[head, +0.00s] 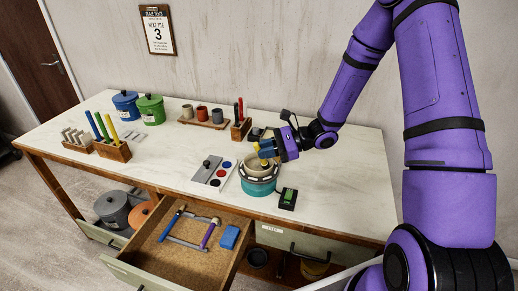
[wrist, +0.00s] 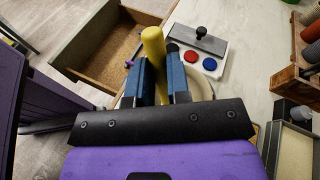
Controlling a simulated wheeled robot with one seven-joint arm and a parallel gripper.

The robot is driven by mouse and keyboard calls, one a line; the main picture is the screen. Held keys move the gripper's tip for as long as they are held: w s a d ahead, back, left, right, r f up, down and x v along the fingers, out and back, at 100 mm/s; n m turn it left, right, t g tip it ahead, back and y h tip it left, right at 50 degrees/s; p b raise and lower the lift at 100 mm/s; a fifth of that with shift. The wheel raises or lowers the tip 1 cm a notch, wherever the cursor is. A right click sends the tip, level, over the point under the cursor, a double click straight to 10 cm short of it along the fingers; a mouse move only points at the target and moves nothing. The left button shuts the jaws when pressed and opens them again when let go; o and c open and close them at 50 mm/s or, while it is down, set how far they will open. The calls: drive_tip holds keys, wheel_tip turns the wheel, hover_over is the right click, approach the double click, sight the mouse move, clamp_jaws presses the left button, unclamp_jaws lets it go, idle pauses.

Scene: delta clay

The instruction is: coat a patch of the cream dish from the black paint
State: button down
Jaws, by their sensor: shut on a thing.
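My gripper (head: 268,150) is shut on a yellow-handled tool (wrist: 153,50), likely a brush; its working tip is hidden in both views. The gripper is above the cream dish (head: 252,170), which sits on a teal turntable (head: 259,187). In the wrist view a pale curved rim of the dish (wrist: 203,90) shows behind the fingers. I cannot tell whether the tool touches the dish. The paint tray just left of the turntable has a blue, a red and a black paint (head: 215,182) well. A grey lid (head: 207,169) with a dark knob lies beside the wells.
An open drawer (head: 143,243) with tools and a blue block sticks out below the table front. Tool racks, cups and lidded pots stand farther back. The table's right end is clear.

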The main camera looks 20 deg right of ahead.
drive_tip(key=shift+d+r, duration=0.1)
drive_tip(key=shift+r, duration=2.9)
drive_tip(key=shift+r, duration=0.1)
wheel_tip(320, 180, up, 3)
drive_tip(key=shift+s+f, duration=0.1)
drive_tip(key=shift+f, duration=0.15)
drive_tip(key=shift+w+d+f, duration=0.1)
drive_tip(key=shift+d+f, duration=0.05)
drive_tip(key=shift+f, duration=0.25)
drive_tip(key=shift+w+d+f, duration=0.1)
drive_tip(key=shift+f, duration=0.3)
drive_tip(key=shift+d, duration=0.1)
